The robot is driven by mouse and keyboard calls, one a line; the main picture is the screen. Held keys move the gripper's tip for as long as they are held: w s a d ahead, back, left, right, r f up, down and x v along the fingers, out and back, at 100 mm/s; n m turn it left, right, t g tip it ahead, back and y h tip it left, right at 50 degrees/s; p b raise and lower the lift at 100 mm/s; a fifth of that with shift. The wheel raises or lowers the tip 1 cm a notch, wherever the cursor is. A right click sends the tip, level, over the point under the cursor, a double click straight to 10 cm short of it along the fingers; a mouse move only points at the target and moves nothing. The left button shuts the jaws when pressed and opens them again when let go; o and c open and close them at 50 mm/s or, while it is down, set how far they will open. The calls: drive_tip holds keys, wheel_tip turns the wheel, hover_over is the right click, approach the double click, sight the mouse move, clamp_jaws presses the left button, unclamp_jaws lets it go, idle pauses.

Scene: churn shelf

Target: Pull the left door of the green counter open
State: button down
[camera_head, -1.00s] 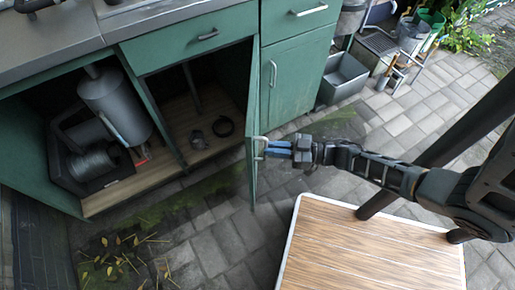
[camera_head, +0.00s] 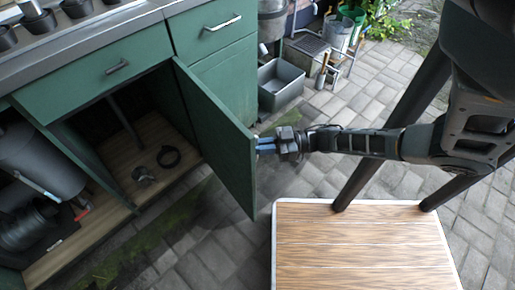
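The green counter (camera_head: 85,74) stands at the left with a drawer row above its open compartments. Its green door (camera_head: 219,139) stands well open, swung out from the right side of the opening, with its inner face toward me. My gripper (camera_head: 265,148) is at the door's free edge, on its outer side. Its blue fingers are close together, with the tips against the door edge. The handle they are at is hidden behind the door in this view.
A wood-topped table (camera_head: 360,245) stands close below my arm. A grey bin (camera_head: 280,85) and garden items stand behind the door. Bare paving lies between door and table.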

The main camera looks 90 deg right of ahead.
drive_tip(key=shift+w+d+r, duration=0.4)
drive_tip(key=c, duration=1.2)
unclamp_jaws()
drive_tip(key=shift+f, duration=0.1)
drive_tip(key=shift+o, duration=0.2)
drive_tip(key=shift+s, duration=0.1)
drive_tip(key=shift+s+a+f, duration=0.1)
